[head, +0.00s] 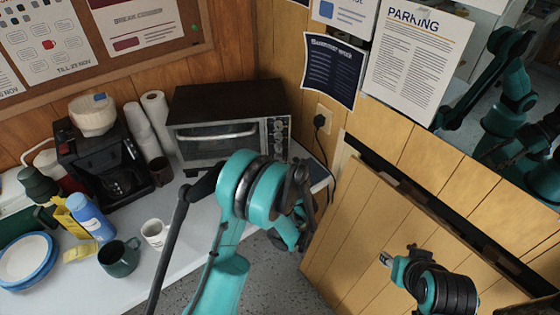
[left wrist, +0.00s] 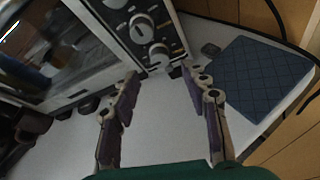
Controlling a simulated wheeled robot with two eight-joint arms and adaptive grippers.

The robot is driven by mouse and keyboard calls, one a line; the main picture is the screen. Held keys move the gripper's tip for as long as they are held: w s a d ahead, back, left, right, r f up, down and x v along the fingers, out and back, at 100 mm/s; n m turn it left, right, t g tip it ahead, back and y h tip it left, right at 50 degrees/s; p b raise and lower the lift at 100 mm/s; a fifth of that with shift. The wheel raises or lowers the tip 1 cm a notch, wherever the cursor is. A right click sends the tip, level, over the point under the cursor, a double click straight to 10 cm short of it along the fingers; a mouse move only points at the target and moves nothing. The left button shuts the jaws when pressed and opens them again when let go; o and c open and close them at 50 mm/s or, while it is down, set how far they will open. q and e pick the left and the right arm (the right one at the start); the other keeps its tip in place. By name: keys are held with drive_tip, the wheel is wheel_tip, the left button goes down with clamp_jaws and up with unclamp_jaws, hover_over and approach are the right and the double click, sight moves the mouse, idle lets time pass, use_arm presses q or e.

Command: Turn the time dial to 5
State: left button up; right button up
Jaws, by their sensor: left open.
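The toaster oven (head: 228,115) stands at the back of the counter, with a column of knobs on its right-hand panel (head: 277,134). In the left wrist view, round silver knobs show: an upper one (left wrist: 141,29) and the lowest one (left wrist: 158,53). Their labels and settings are too small to read, so I cannot tell which is the time dial. My left gripper (left wrist: 160,73) is open and empty, its fingertips apart just short of the lowest knob. In the head view my left arm hides most of it. My right gripper (head: 388,260) is away at the lower right, its fingers unclear.
A blue quilted pad (left wrist: 256,76) lies right of the oven. The counter also holds a coffee maker (head: 100,160), paper rolls (head: 143,128), a white mug (head: 155,233), a dark mug (head: 119,257), a blue bottle (head: 90,216) and plates (head: 25,260). A wood-panelled wall bounds the right side.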

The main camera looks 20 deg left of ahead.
sight(279, 159)
use_arm(q)
drive_tip(key=b+x, duration=0.1)
drive_tip(key=x, duration=0.4)
drive_tip(key=shift+w+a+f, duration=0.1)
drive_tip(key=shift+w, duration=0.2)
clamp_jaws()
